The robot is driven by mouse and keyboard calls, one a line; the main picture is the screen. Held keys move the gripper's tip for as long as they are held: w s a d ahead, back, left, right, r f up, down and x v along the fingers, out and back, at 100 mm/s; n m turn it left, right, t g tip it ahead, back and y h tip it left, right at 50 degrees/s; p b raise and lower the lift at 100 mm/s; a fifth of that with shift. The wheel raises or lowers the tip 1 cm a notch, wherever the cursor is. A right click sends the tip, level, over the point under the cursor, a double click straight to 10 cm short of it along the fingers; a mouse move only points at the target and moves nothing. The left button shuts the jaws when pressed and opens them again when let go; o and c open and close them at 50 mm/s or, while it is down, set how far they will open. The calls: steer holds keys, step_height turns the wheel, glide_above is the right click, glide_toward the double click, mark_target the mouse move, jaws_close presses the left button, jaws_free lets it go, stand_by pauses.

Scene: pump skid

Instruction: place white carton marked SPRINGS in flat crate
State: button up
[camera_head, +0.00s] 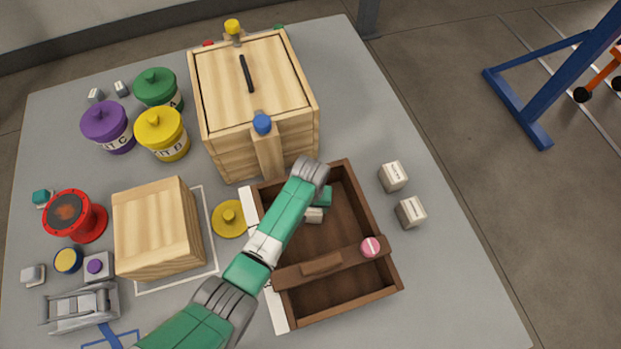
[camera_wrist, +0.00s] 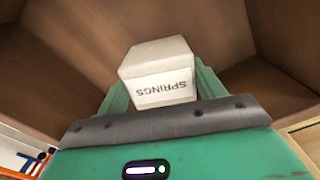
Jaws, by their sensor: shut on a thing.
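The white carton marked SPRINGS (camera_wrist: 158,72) is between the green fingers of my gripper (camera_wrist: 160,95) in the wrist view, its lettering upside down. In the head view my gripper (camera_head: 317,204) reaches down inside the brown flat crate (camera_head: 350,212), and a small pale part of the carton (camera_head: 314,215) shows by the fingers. The jaws are shut on the carton. Brown crate walls (camera_wrist: 280,40) surround it in the wrist view. Whether the carton touches the crate floor I cannot tell.
A brown crosspiece with a handle (camera_head: 322,263) spans the crate's near part, with a pink round piece (camera_head: 371,247) on it. Two small white cartons (camera_head: 393,177) (camera_head: 411,212) stand right of the crate. A large wooden box (camera_head: 262,130) stands behind it.

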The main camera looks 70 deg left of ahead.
steer(key=o, duration=0.7)
steer(key=shift+f, duration=0.15)
steer(key=o, duration=0.4)
steer(key=shift+o, duration=0.2)
step_height(320, 180, up, 12)
steer(key=p, duration=0.5)
steer(key=shift+r+p, duration=0.2)
steer(key=shift+p, duration=0.15)
steer(key=shift+w, duration=0.1)
